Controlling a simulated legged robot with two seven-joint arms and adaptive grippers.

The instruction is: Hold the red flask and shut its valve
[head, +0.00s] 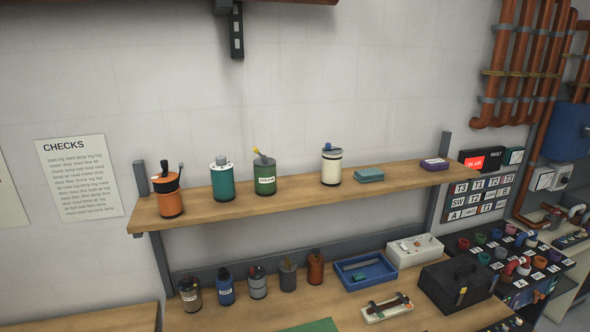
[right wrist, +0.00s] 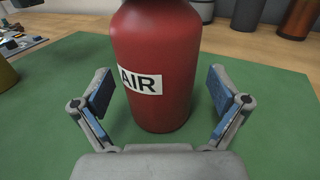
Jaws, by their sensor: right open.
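The red flask (right wrist: 165,62) stands upright on a green mat (right wrist: 50,125) in the right wrist view, with a white label reading AIR on its front. Its top is cut off by the frame edge, so its valve is out of sight. My right gripper (right wrist: 160,92) is open, with one blue-padded finger on each side of the flask's lower body. A gap shows between each pad and the flask. The head view does not show the flask or either gripper; only a corner of the green mat (head: 316,326) shows at its bottom edge.
Behind the flask stand several dark and brown cylinders (right wrist: 300,15). In the head view, canisters line an upper shelf (head: 300,193) and the bench below. A blue tray (head: 366,272), a white box (head: 414,250) and a black toolbox (head: 458,285) sit right of the lower canisters.

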